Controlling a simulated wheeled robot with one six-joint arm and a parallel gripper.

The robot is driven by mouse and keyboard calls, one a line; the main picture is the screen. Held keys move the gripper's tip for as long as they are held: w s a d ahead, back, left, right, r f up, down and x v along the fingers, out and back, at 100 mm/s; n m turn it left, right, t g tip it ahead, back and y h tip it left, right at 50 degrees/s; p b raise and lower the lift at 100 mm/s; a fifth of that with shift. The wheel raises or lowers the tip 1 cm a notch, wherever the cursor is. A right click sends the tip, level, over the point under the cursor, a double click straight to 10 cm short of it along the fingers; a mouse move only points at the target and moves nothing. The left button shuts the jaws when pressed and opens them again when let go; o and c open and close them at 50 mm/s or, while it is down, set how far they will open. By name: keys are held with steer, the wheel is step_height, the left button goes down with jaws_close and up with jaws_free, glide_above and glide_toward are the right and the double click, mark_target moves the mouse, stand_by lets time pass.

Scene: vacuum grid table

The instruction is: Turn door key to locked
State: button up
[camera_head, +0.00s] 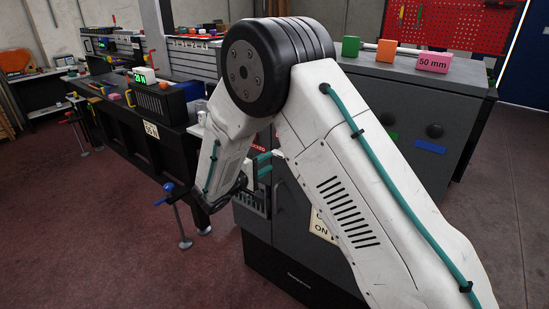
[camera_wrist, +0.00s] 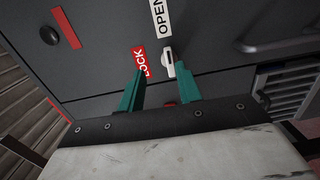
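The door key (camera_wrist: 169,62) is a small pale knob on a dark grey cabinet door, seen in the wrist view. In the head view my gripper (camera_head: 262,165) is at the cabinet front, partly behind my arm, and the key is hidden.
The grey cabinet (camera_head: 400,85) carries a green block (camera_head: 351,46), an orange block (camera_head: 386,50) and a pink 50 mm block (camera_head: 434,61) on top. A dark workbench (camera_head: 140,115) with a clamp stands to the left. The floor in front is clear.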

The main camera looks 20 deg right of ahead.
mark_target(277, 155)
steer(key=shift+n+t, duration=0.3)
steer(key=shift+t, duration=0.2)
steer(key=w+d, duration=0.1)
steer(key=w, duration=0.1)
steer(key=w+d+f, duration=0.1)
steer(key=d, duration=0.1)
steer(key=w+d, duration=0.1)
steer(key=w, duration=0.1)
steer(key=shift+w+d+f, duration=0.3)
steer(key=shift+d, duration=0.05)
jaws_close()
